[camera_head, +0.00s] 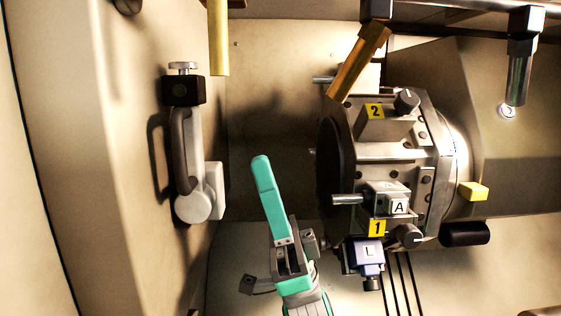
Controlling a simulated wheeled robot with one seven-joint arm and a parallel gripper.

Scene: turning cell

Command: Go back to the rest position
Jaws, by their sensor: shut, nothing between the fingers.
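My gripper (262,168) is at the lower middle of the head view, with teal fingers pointing up and slightly left. The fingers lie together and hold nothing. It stands in front of the pale machine wall, left of the tool turret (443,165). In the picture, the fingers do not overlap the turret. The gripper body comes close to the turret's lower left side, and I cannot tell the depth gap. The rest of my arm runs out of the bottom edge.
The turret carries yellow labels 2 (375,111) and 1 (377,228), a block marked A (398,206) and a bluish block marked L (369,252). A dark-handled fixture (188,150) sits on the left wall. Brass-coloured bars (219,40) hang above. Wall between fixture and turret looks clear.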

